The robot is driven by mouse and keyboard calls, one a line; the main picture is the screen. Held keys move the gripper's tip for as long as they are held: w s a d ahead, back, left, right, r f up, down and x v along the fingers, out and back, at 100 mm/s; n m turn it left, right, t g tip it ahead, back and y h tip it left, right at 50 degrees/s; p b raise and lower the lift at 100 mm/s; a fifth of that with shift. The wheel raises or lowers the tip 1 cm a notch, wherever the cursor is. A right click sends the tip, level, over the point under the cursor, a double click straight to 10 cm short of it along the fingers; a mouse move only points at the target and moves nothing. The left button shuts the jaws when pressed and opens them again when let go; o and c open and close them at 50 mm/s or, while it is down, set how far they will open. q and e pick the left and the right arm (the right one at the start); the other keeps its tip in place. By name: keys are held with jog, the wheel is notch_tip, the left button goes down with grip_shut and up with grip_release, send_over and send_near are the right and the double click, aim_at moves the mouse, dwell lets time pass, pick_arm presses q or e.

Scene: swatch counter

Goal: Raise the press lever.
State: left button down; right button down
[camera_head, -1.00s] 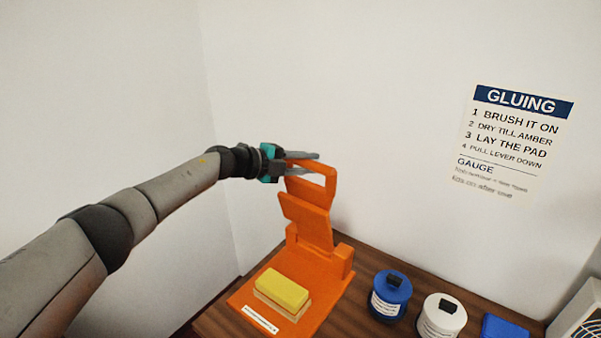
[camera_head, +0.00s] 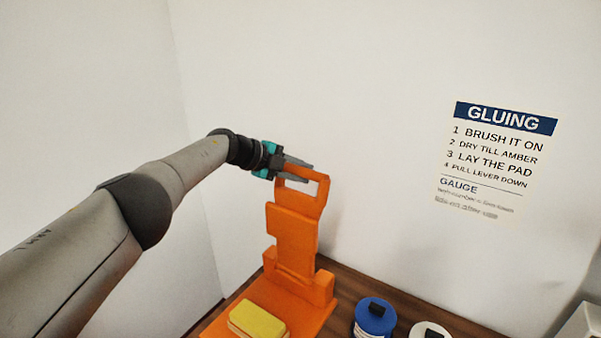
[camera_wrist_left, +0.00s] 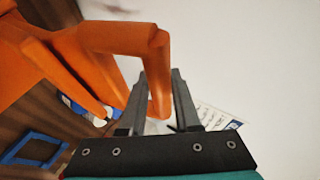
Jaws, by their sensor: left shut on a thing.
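The orange press (camera_head: 325,285) stands on the counter. Its orange lever (camera_head: 290,235) stands up steeply from the hinge at the back of the base. The lever ends in an open, loop-shaped handle (camera_head: 318,192). My left gripper (camera_head: 303,172) is shut on a bar of this handle at the top. The left wrist view shows the handle bar (camera_wrist_left: 158,72) between the two grey fingers (camera_wrist_left: 160,95). A yellow block (camera_head: 258,320) lies on the press base, clear of the raised lever and cut by the lower picture edge. My right gripper is not in view.
A blue lidded pot (camera_head: 374,318) and a white pot (camera_head: 430,330) stand on the brown counter (camera_head: 400,305) right of the press. A GLUING sign (camera_head: 490,160) hangs on the back wall. The air around the lever is free.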

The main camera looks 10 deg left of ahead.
pick_arm(q)
jog(key=shift+w+d+f, duration=0.1)
jog(key=shift+d+f, duration=0.05)
jog(key=shift+f, duration=0.1)
dwell(0.3)
jog(key=c, duration=0.6)
grip_release()
jog(key=shift+r, duration=0.1)
